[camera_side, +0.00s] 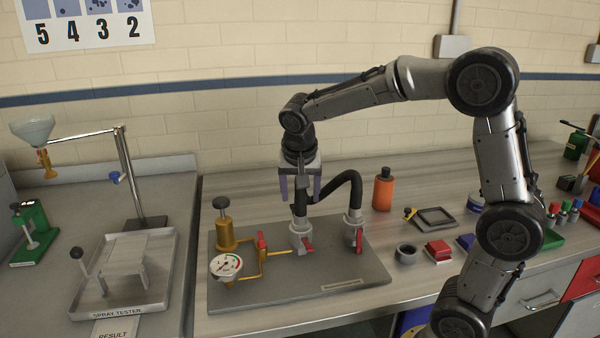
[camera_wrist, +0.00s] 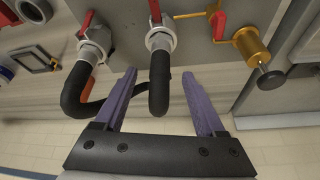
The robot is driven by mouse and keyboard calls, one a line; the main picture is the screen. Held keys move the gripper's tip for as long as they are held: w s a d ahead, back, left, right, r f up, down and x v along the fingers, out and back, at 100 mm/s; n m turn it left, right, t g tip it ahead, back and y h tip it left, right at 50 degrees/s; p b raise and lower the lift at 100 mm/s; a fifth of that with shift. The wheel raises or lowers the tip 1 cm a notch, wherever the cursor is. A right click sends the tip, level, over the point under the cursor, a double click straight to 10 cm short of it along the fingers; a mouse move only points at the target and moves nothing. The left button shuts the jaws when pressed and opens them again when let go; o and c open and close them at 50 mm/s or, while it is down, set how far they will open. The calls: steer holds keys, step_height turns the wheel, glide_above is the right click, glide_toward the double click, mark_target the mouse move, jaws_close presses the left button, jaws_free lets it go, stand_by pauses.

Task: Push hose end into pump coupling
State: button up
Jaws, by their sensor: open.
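A black hose (camera_side: 348,185) arches over a grey base plate (camera_side: 270,289). One end stands upright in the left grey coupling (camera_side: 301,236), which has a red lever; the other end is at the right coupling (camera_side: 353,227). In the wrist view the hose (camera_wrist: 159,85) meets the middle coupling (camera_wrist: 160,39), with no clear gap visible; how deep it sits cannot be told. My gripper (camera_side: 300,193) is open above the left coupling. In the wrist view its purple fingers (camera_wrist: 162,100) stand apart on either side of the hose, not closed on it.
A brass pump (camera_side: 224,233) and pressure gauge (camera_side: 226,266) stand at the plate's left. An orange bottle (camera_side: 383,190) stands behind it. A grey ring (camera_side: 406,253) and red blocks (camera_side: 438,250) lie right. A spray tester tray (camera_side: 122,300) occupies the left bench.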

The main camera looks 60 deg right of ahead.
steer(key=v, duration=0.8)
steer(key=shift+r, duration=0.15)
steer(key=s+a+r+n+t+y, duration=0.1)
steer(key=s+a+r+n+t, duration=0.15)
steer(key=s, duration=0.95)
steer(key=s+a+f+n+y, duration=0.2)
steer(key=s+a+f+n, duration=0.3)
steer(key=s+f+n, duration=0.2)
steer(key=shift+s+a+f+n+t+y, duration=0.25)
steer(key=shift+f+n+t+y, duration=0.2)
steer(key=shift+f+n, duration=0.65)
steer(key=shift+r, duration=0.2)
